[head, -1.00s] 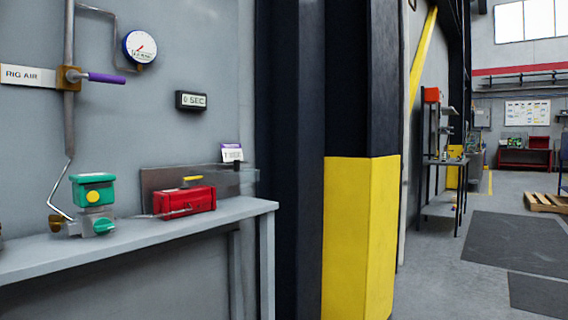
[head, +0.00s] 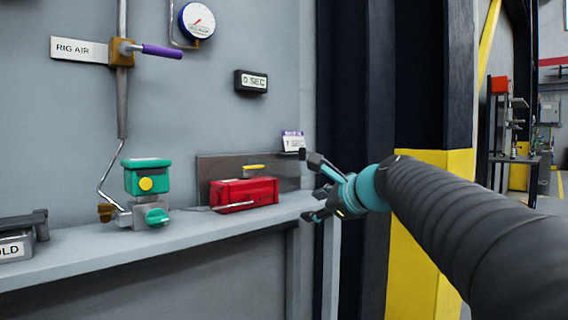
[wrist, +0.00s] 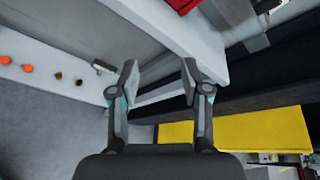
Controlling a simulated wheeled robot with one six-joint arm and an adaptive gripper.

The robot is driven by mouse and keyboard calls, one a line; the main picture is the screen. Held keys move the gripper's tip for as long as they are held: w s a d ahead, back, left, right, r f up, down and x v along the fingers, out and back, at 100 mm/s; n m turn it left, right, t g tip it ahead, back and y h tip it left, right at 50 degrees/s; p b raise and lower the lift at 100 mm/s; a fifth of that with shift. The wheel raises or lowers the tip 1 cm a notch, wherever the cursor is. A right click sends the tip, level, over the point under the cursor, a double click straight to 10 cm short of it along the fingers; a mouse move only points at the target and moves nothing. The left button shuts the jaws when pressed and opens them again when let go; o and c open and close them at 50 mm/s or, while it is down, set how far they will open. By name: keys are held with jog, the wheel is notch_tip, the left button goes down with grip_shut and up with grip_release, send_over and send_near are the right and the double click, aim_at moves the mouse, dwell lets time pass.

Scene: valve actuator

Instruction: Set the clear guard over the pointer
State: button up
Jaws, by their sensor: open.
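The red actuator box (head: 245,192) sits on the shelf, with a yellow pointer (head: 253,167) on its top and nothing visible covering it. Part of the red box shows at the top of the wrist view (wrist: 182,4). I cannot make out the clear guard for certain now; my gripper is in front of the shelf's right end in the head view. My gripper (head: 314,188) is open and empty, right of the red box. In the wrist view its two fingers (wrist: 158,76) stand apart with the shelf edge beyond them.
A green-topped unit (head: 147,177) with a pipe stands left of the red box on the grey shelf (head: 190,240). A dark plate (head: 215,165) stands behind the box, with a small tag (head: 293,141) above its right end. A yellow-and-black column (head: 415,245) stands to the right.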

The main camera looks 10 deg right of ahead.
aim_at(304, 152)
jog(key=w+d+r+m+t+y, duration=0.1)
jog(key=w+d+r+m+t, duration=0.4)
jog(key=w+r+m, duration=0.55)
jog(key=shift+n+g, duration=0.35)
jog(key=shift+g, duration=0.15)
jog(key=x, duration=0.4)
jog(key=p+x, duration=0.1)
jog(key=x, duration=0.3)
jog(key=p+x, duration=0.1)
jog(key=x, duration=0.4)
jog(key=shift+w+d+f, duration=0.15)
jog(key=shift+d+f, duration=0.15)
jog(key=shift+f, duration=0.05)
grip_shut()
